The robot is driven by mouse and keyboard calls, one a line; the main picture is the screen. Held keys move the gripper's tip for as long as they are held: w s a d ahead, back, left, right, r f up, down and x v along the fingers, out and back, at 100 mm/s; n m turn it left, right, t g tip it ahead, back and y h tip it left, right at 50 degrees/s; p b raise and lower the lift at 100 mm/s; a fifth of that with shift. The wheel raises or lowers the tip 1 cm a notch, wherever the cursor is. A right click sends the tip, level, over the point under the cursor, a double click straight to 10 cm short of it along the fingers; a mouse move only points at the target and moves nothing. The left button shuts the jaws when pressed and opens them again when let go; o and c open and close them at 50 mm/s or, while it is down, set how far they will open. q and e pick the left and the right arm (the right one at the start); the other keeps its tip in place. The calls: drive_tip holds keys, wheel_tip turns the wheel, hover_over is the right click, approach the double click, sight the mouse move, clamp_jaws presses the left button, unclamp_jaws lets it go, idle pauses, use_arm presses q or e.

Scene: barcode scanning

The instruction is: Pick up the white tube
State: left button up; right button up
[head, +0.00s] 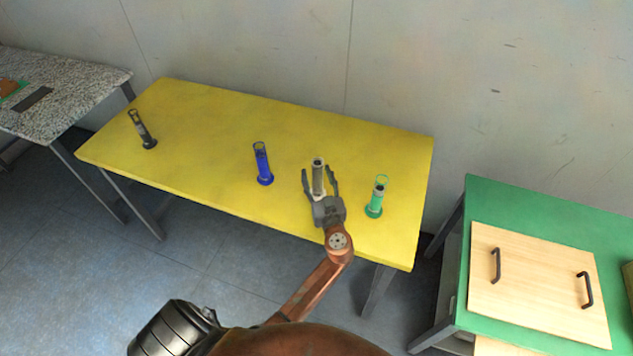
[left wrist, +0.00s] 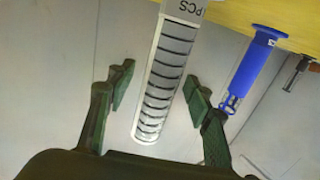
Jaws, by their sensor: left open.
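The white tube (head: 318,178) stands upright on the yellow table (head: 215,115), right of its middle. My left gripper (head: 320,182) is open, with one finger on each side of the tube. In the left wrist view the tube (left wrist: 165,80) shows between the two open fingers (left wrist: 160,88), with a visible gap on each side. Its dark stripes and a "PCS" label show there. The tube's base is partly hidden by the gripper in the head view. My right gripper is not in view.
A blue tube (head: 262,163) stands to the left and a green tube (head: 376,197) close to the right of my gripper. A black tube (head: 142,130) stands at the far left. A green table (head: 620,225) with a wooden board (head: 535,285) is at the right.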

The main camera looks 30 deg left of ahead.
use_arm(q)
drive_tip(key=shift+c, duration=0.7)
clamp_jaws()
